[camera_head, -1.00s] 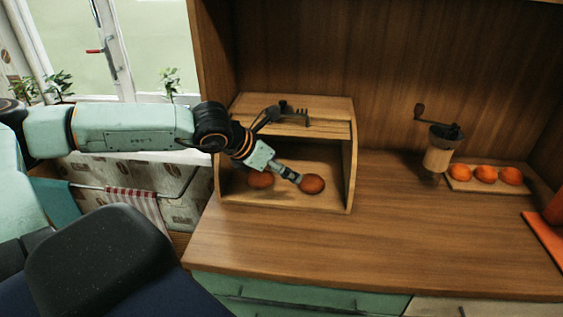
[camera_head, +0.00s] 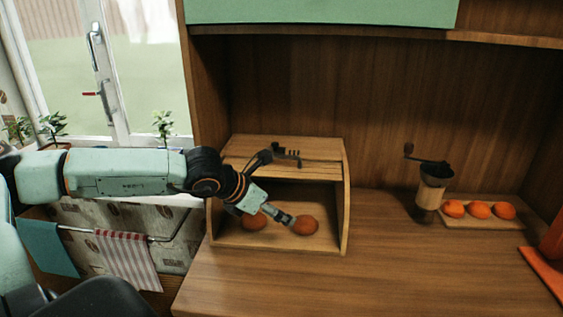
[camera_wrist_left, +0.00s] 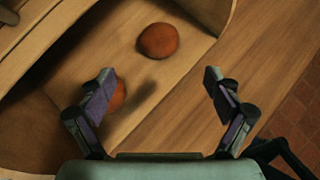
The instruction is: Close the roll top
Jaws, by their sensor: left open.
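The wooden roll-top box (camera_head: 346,205) stands on the counter at the middle left in the head view. Its front is open, and the roll top (camera_head: 285,171) is up under the box's top. Two round brown buns sit inside, a right bun (camera_head: 306,225) and a left bun (camera_head: 254,221); two also show in the left wrist view (camera_wrist_left: 158,40). My left gripper (camera_head: 292,188) is open and empty in front of the opening. One finger overlaps the box's top, the other overlaps the space by the right bun. Whether either touches is unclear. My right gripper is out of view.
A coffee grinder (camera_head: 432,188) and a board (camera_head: 480,224) with three orange fruits (camera_head: 479,210) stand to the right. An orange object (camera_head: 545,265) is at the right edge. The counter (camera_head: 380,285) before the box is clear. A towel rail with a striped towel (camera_head: 127,258) is at left.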

